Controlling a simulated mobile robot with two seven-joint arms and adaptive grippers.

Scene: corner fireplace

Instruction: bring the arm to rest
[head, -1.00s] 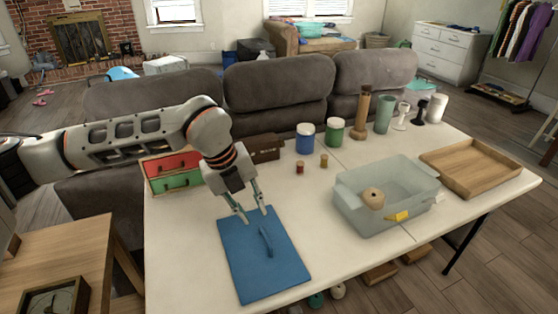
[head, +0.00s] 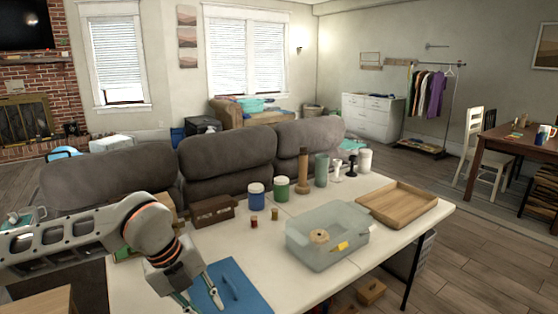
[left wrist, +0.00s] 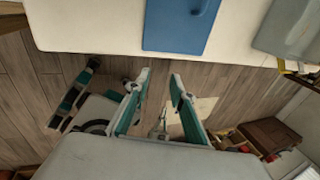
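My left gripper (head: 203,303) is at the bottom of the head view, in front of the left part of the blue mat (head: 245,282). Its two fingers are spread with nothing between them, as the left wrist view also shows (left wrist: 160,76). There the fingers appear over the floor, apart from the table's edge and the mat (left wrist: 165,30). A small blue object (head: 229,287) lies on the mat. My right gripper is in neither view.
The white table (head: 310,292) holds a clear bin (head: 300,250) with a round tan item and a yellow piece, a wooden tray (head: 400,205), jars and cylinders at the back, and a brown box (head: 212,210). A grey sofa (head: 230,160) stands behind.

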